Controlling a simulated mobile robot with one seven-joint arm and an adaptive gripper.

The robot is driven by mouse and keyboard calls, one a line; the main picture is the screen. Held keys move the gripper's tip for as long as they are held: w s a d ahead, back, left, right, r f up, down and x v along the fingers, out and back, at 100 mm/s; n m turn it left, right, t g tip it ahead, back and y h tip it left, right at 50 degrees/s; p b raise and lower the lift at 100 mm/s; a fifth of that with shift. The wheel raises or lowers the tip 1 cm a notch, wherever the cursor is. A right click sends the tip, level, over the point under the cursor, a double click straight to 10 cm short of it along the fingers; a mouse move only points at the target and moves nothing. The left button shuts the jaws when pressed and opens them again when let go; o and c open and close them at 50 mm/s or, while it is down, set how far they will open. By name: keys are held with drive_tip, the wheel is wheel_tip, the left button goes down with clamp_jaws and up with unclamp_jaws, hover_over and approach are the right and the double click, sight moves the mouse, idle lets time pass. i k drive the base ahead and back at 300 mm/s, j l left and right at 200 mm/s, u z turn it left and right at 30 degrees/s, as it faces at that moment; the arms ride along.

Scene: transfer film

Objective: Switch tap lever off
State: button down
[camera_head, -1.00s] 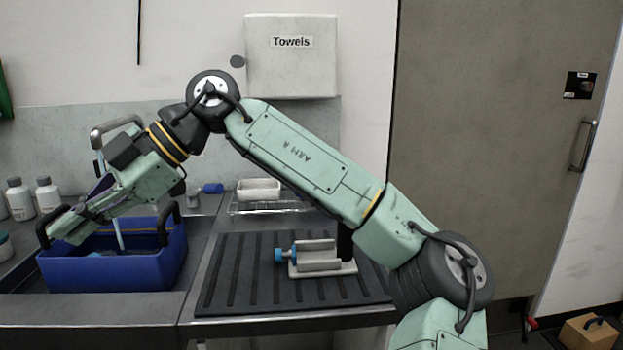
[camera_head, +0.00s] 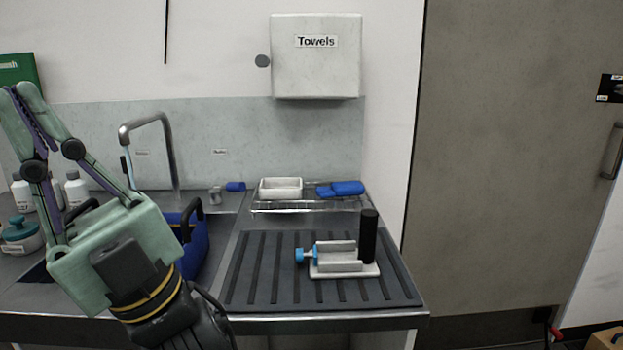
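The tap (camera_head: 171,152) is a tall chrome gooseneck at the back of the sink, left of centre. A pale bluish strip (camera_head: 128,171) hangs below its spout and runs behind my gripper, so its lower end is hidden. A small grey fitting (camera_head: 215,195) stands on the counter right of the tap; I cannot tell if it is the lever. My gripper (camera_head: 17,92) is in the left foreground, fingers pointing up and left.
A blue tub (camera_head: 194,250) with dark handles sits in the sink, partly behind my gripper. White bottles (camera_head: 77,189) stand at left. A grey vice-like fixture (camera_head: 340,262) sits on the ribbed mat (camera_head: 262,290). A white tray (camera_head: 280,188) rests on a wire rack behind.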

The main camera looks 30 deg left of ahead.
sight(232, 186)
drive_tip(key=u, duration=1.65)
